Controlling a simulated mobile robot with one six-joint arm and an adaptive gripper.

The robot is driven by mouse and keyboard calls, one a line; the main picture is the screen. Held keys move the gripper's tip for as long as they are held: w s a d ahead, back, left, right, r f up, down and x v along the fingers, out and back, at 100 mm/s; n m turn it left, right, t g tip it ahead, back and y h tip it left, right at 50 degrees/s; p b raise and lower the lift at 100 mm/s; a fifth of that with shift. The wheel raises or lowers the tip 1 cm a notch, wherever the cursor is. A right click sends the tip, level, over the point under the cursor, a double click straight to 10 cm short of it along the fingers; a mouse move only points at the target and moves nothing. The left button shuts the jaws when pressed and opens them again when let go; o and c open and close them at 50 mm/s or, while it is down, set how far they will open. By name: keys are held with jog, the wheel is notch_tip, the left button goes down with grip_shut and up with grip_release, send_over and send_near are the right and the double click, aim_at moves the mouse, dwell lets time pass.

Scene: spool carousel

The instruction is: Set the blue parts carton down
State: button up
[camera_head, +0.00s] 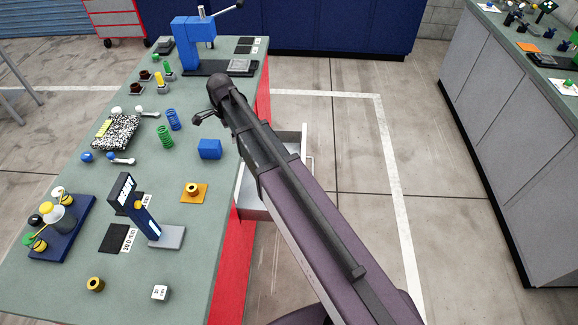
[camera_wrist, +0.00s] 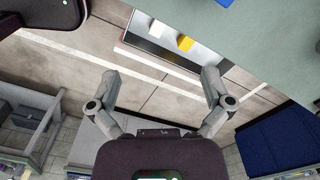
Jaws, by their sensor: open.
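The blue parts carton (camera_head: 209,149) sits on the green-grey worktop (camera_head: 205,240) near its right edge. My gripper (camera_head: 205,117) is beyond the carton, near that edge, and looks apart from it. In the wrist view my gripper (camera_wrist: 160,76) has its two fingers spread wide with nothing between them. A blue patch (camera_wrist: 223,2) at the top edge there may be the carton, mostly cut off.
Green and blue springs (camera_head: 166,137), a gauge stand (camera_head: 140,208) and an orange pad (camera_head: 194,194) stand near the carton.

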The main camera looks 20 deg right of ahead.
jog(key=s+d+n, duration=1.5)
jog(key=s, duration=0.4)
jog(key=shift+s+n, duration=0.25)
jog(key=shift+n, duration=0.15)
